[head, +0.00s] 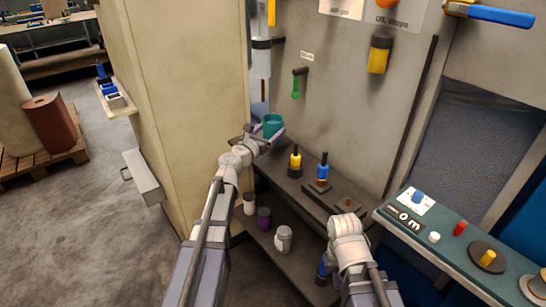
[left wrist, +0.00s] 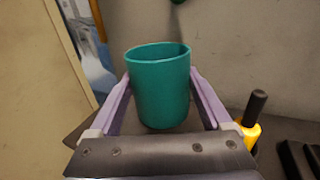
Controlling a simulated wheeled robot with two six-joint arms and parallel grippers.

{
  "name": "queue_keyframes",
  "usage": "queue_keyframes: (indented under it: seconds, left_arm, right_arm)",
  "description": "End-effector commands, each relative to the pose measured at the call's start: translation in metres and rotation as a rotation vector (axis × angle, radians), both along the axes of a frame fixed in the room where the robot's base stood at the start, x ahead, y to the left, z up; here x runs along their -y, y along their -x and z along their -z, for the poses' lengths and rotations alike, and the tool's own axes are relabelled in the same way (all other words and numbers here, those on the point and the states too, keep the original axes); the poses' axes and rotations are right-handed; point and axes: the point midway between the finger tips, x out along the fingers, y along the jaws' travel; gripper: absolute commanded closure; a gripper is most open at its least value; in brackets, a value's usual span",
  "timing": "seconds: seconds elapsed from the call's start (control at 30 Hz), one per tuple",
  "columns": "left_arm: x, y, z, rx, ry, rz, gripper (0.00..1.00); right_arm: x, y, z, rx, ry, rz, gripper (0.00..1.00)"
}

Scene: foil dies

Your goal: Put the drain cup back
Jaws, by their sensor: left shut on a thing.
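The teal drain cup (head: 272,124) is upright and open-topped, between the fingers of my left gripper (head: 270,137). In the left wrist view the cup (left wrist: 160,88) has a lilac finger (left wrist: 115,105) against each side, so the gripper is shut on it. The cup is near the back panel, at the left end of the dark shelf (head: 326,197). I cannot tell whether its base touches the shelf. A green-handled valve (head: 295,86) is on the panel above and to the right. My right arm shows at lower right; its gripper is not visible.
A yellow-and-black bottle (head: 295,164) and a blue one (head: 322,169) stand on the shelf right of the cup. A clear tube (head: 261,70) is above left. Several containers, including a white jar (head: 283,239), stand on the lower shelf. A button console (head: 450,228) is at right.

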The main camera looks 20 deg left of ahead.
Motion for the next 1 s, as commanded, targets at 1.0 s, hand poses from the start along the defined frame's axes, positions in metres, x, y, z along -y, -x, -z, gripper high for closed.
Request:
queue_keyframes:
  seconds: [1.0]
  left_arm:
    - [0.000, 0.000, 0.084, 0.000, 0.000, 0.000, 0.85]
  right_arm:
    - [0.000, 0.000, 0.084, 0.000, 0.000, 0.000, 1.00]
